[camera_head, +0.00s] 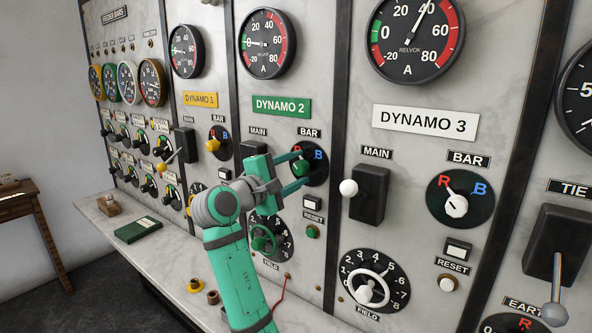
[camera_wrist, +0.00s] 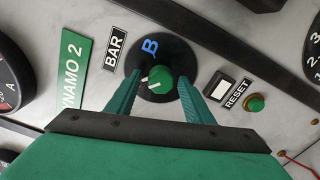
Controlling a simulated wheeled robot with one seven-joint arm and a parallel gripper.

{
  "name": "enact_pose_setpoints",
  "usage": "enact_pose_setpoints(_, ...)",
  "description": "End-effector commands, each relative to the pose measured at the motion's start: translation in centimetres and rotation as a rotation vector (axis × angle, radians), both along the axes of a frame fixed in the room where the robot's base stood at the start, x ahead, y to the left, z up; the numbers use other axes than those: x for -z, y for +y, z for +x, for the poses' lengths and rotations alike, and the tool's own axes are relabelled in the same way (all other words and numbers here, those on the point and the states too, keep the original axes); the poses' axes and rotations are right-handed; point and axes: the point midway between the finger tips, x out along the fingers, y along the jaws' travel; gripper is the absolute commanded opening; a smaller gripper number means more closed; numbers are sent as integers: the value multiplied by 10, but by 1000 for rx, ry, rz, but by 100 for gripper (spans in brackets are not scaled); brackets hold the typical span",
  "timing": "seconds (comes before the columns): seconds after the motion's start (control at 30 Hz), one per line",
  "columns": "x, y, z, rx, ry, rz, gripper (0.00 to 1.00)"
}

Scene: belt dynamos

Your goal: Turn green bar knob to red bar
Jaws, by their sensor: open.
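The green bar knob (camera_head: 300,168) sits on a black round dial on the green-labelled DYNAMO 2 panel, with a blue B at its upper right and a red R at its upper left, partly covered by a finger. My gripper (camera_head: 305,166) is open, its two fingers on either side of the knob. In the wrist view the green knob (camera_wrist: 160,79) lies between the open fingers (camera_wrist: 160,84). Its white pointer mark points left, towards the BAR label side. The blue B shows; the red R is hidden there. I cannot tell whether the fingers touch the knob.
A RESET button (camera_head: 312,231) and a green field wheel (camera_head: 263,240) are below the knob. The black MAIN switch (camera_head: 369,195) of DYNAMO 3 stands out to the right. A ledge (camera_head: 165,262) below carries a green book (camera_head: 138,230) and small yellow parts.

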Motion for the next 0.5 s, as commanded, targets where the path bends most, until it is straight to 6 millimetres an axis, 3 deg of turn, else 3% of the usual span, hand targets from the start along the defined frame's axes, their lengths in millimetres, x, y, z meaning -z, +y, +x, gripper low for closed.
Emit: enact_pose_setpoints(0.5,1,53,-69,-4,0,0,48)
